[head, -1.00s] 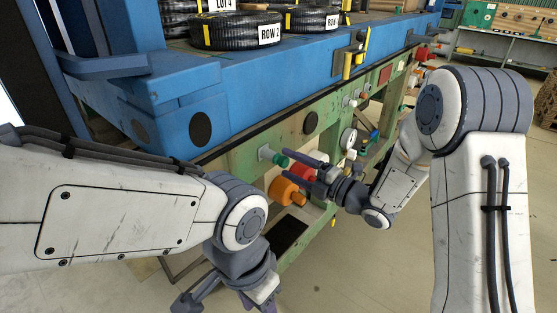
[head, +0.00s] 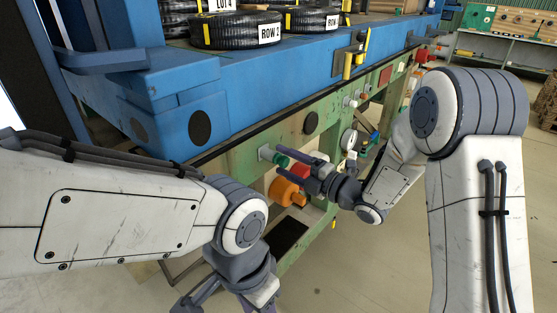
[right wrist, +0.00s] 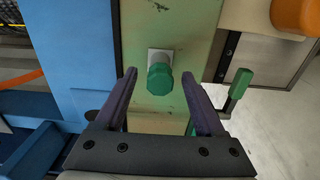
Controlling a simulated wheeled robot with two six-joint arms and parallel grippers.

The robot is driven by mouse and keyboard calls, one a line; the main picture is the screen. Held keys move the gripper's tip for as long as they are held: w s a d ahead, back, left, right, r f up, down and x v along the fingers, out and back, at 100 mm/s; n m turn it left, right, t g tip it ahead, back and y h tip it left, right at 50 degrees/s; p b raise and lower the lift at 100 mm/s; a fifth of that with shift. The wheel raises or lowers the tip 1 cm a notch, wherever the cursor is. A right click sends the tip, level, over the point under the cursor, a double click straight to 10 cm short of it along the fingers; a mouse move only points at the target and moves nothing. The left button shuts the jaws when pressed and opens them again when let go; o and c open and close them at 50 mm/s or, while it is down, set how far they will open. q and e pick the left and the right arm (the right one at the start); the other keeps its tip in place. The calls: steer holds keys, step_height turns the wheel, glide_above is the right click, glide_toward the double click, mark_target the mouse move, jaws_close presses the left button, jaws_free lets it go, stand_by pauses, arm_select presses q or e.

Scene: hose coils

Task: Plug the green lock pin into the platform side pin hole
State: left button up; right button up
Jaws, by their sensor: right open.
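The green lock pin (head: 280,159) shows as a green knob on a grey round fitting on the green side panel (head: 240,157) of the platform. In the right wrist view the green knob (right wrist: 160,79) sits in front of a pale square plate, between and beyond my finger tips. My right gripper (head: 281,165) is open, with its fingers either side of the knob's line and nothing between them in the wrist view. I cannot tell whether they touch the knob. The pin hole is not clearly seen. My left gripper (head: 230,303) is low at the bottom edge, fingers apart, partly cut off.
An orange knob (head: 285,191) and a red part (head: 301,175) are close to my right gripper. A green handle (right wrist: 238,86) shows right of the fingers in the wrist view. The blue platform (head: 250,85) overhangs the panel and carries hose coils (head: 235,31).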

steer(key=shift+b, duration=0.45)
stand_by(0.5)
jaws_close()
stand_by(0.3)
